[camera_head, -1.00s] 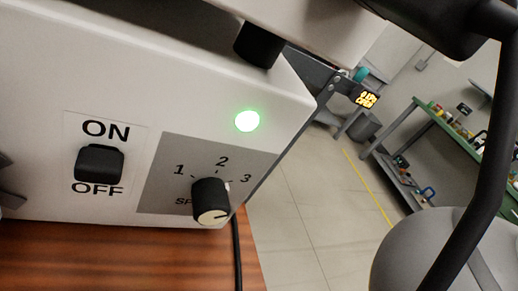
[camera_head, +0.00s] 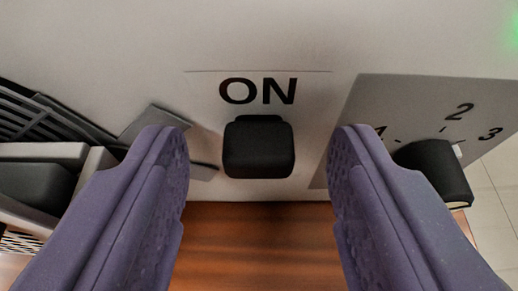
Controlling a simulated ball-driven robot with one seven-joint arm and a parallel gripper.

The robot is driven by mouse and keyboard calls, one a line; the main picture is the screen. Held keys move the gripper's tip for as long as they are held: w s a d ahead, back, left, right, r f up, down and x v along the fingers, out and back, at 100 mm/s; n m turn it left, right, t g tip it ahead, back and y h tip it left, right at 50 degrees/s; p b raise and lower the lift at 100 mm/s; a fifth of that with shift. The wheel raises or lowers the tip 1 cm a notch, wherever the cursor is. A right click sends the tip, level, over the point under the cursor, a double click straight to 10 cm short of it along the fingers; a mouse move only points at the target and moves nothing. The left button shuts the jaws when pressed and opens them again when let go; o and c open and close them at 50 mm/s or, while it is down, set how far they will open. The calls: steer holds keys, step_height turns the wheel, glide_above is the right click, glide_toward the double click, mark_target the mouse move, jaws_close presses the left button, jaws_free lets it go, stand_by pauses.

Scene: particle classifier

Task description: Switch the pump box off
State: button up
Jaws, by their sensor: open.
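The pump box (camera_head: 300,35) is a white box whose front panel fills the upper part of the view. Its black rocker switch (camera_head: 258,147) sits under the printed word ON. The OFF label below the switch cannot be seen from here. My gripper (camera_head: 260,150) is open, with two purple fingers, one on each side of the switch in the picture. The fingers hold nothing, and I cannot tell how far their tips are from the panel. A green light (camera_head: 513,25) glows at the top right edge.
A black speed knob (camera_head: 436,170) sticks out of a grey dial plate (camera_head: 405,100), partly behind the right finger. Dark grey and black parts (camera_head: 40,185) stand at the left, near the left finger. The brown wooden table top (camera_head: 258,245) lies below.

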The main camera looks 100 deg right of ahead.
steer(key=shift+c, duration=0.2)
jaws_close()
steer(key=shift+f+b, duration=1)
steer(key=shift+f, duration=0.45)
steer(key=shift+a+r, duration=0.1)
steer(key=shift+o, duration=0.2)
jaws_free()
steer(key=shift+r, duration=0.1)
steer(key=p+v, duration=0.2)
steer(key=v, duration=0.5)
steer(key=shift+w+a+p, duration=0.15)
steer(key=shift+a+p, duration=0.2)
